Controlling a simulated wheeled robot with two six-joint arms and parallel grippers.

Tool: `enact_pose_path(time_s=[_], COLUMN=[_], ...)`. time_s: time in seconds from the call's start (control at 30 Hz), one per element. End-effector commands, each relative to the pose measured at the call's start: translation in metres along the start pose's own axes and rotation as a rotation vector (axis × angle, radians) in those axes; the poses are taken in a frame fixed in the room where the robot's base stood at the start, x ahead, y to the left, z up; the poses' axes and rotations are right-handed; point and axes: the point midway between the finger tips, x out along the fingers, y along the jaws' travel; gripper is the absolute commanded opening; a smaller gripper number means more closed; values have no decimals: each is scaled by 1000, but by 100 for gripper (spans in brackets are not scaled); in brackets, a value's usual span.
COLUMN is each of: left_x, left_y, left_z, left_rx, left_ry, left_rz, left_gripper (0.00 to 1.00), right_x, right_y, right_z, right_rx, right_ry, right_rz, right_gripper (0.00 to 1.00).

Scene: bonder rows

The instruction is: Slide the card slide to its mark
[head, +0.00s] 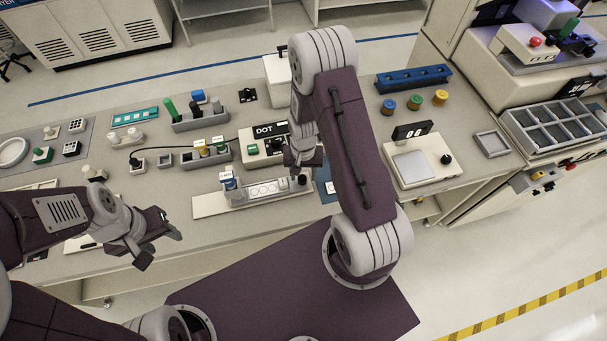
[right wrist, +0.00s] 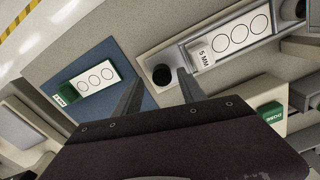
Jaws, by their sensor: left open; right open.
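The card slide (head: 268,190) is a long pale fixture at the bench's front edge. A white card with circles lies in its channel, and a black knob (head: 302,179) stands at its right end. In the right wrist view the card (right wrist: 240,35) shows three circles beside a white "5 MM" label (right wrist: 201,53). My right gripper (head: 304,163) is open above the right end; in its wrist view the black knob (right wrist: 162,75) appears between the fingertips. Contact cannot be told. My left gripper (head: 160,247) is open and empty, left of the slide near the front edge.
A blue mat (right wrist: 99,57) right of the slide carries another three-circle card (right wrist: 97,78) with a green end. Behind stand a DOT box (head: 268,148) and a grey rack (head: 207,158). A scale (head: 413,165) stands to the right. My right arm hides part of the bench.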

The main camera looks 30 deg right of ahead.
Motion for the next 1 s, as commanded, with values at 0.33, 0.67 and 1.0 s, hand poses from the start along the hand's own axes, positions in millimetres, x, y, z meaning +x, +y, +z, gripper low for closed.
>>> enact_pose_path(time_s=[0.33, 0.67, 1.0], left_x=[-2, -2, -2], left_y=[0, 0, 0], left_z=[0, 0, 0], left_rx=[0, 0, 0], left_ry=[0, 0, 0], left_rz=[0, 0, 0], left_gripper=[50, 50, 50], right_x=[14, 14, 13], right_y=[0, 0, 0], right_z=[0, 0, 0], right_rx=[-1, 0, 0], right_ry=[2, 2, 2], right_rz=[-1, -1, -1], right_gripper=[48, 0, 0])
